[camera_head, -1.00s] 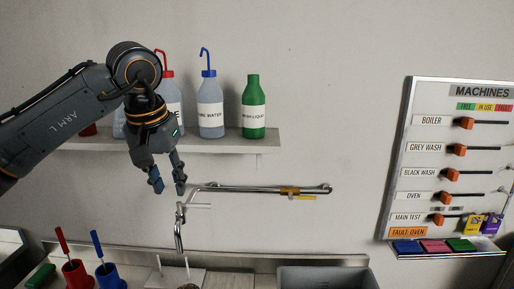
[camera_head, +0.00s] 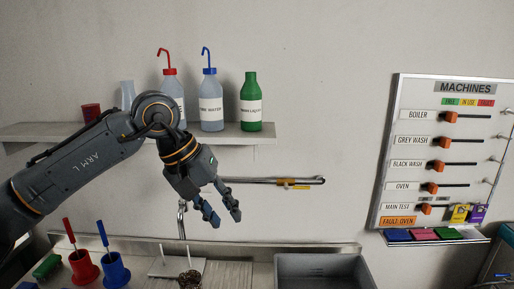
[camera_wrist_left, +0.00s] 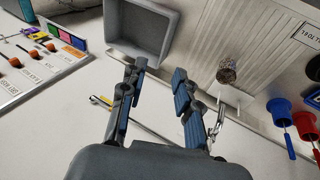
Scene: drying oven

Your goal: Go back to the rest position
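My left gripper (camera_head: 222,214) hangs in the air in front of the wall, over the counter, with its fingers pointing down and to the right. Its fingers are apart with nothing between them. It also shows in the left wrist view (camera_wrist_left: 155,85), with a clear gap between the blue fingertips. The tap (camera_head: 182,218) is partly hidden behind the gripper. My right gripper is not in view.
A shelf (camera_head: 240,141) with bottles, including a green one (camera_head: 251,110), is behind the arm. Below are a grey basin (camera_head: 325,262), a red holder (camera_head: 82,268) and a blue holder (camera_head: 114,270). The machines board (camera_head: 440,150) is at the right.

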